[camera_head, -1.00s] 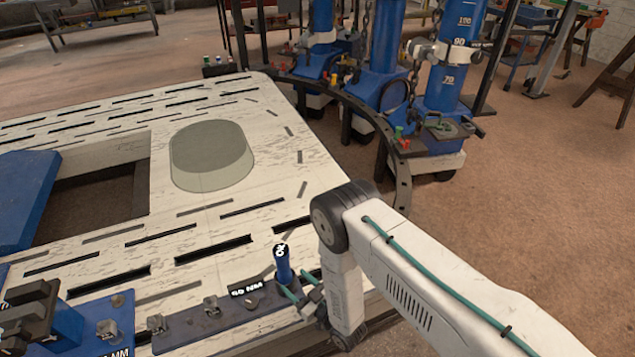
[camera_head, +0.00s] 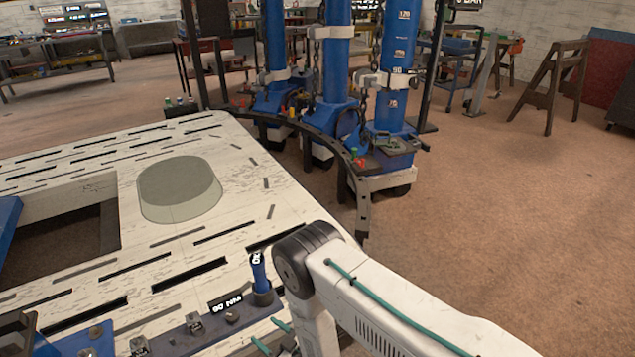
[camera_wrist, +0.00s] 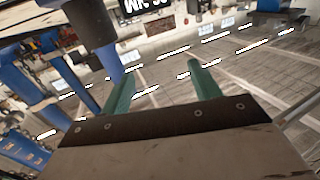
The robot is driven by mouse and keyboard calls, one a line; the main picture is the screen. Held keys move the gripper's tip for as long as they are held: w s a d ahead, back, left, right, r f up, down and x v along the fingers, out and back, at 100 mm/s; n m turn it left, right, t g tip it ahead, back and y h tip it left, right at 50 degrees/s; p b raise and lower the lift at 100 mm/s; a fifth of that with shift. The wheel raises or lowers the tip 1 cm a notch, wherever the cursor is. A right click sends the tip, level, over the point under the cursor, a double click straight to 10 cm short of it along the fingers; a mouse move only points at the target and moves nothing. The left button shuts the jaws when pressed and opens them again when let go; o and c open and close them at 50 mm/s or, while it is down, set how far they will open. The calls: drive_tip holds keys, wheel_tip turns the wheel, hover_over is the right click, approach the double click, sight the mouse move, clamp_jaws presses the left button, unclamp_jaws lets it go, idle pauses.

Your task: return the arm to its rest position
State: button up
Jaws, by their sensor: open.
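My gripper (camera_head: 271,335) is low in the head view, its two green fingers apart with nothing seen between them. In the wrist view my gripper (camera_wrist: 161,70) also shows open and empty, the fingers pointing out over a blurred, tilted scene. My white arm reaches in from the lower right of the head view, and its dark elbow joint stands highest. A blue upright cylinder (camera_head: 259,272) with white lettering stands on the dark rail behind the gripper, apart from the fingers. Part of the gripper is hidden by the arm and the picture's lower edge.
The dark rail (camera_head: 178,341) with clips and a "90 NM" label runs along the front of the white slotted bench (camera_head: 100,253). A translucent grey-green oval block (camera_head: 180,190) is on the bench. Blue towers (camera_head: 390,110) with chains stand behind. Brown floor (camera_head: 500,220) at right is open.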

drive_tip(key=s+d+f+g+h, duration=0.2)
drive_tip(key=d+f+g+h, duration=0.35)
drive_tip(key=f+h, duration=0.3)
drive_tip(key=w+d+r+m+g+h, duration=0.1)
drive_tip(key=d+r+g+h, duration=0.1)
drive_tip(key=d+r, duration=0.45)
drive_tip(key=d+r+m+g+h, duration=0.1)
drive_tip(key=d+r+m+h, duration=0.15)
drive_tip(key=r, duration=0.75)
drive_tip(key=w+d+r+m+g+h, duration=0.1)
drive_tip(key=d+r+g+h, duration=0.1)
drive_tip(key=d+r, duration=0.5)
drive_tip(key=s+d+r+m, duration=0.2)
drive_tip(key=s+d+r, duration=0.4)
drive_tip(key=r, duration=0.7)
drive_tip(key=s+d+r+m+t, duration=0.1)
drive_tip(key=s+d+r, duration=0.5)
drive_tip(key=r, duration=0.8)
drive_tip(key=s+d+r+m, duration=0.3)
drive_tip(key=s+d+r, duration=0.3)
drive_tip(key=s+r, duration=0.4)
wheel_tip(320, 180, up, 4)
drive_tip(key=shift+s+d+r, duration=0.1)
drive_tip(key=shift+s+d, duration=0.15)
drive_tip(key=shift+d, duration=0.1)
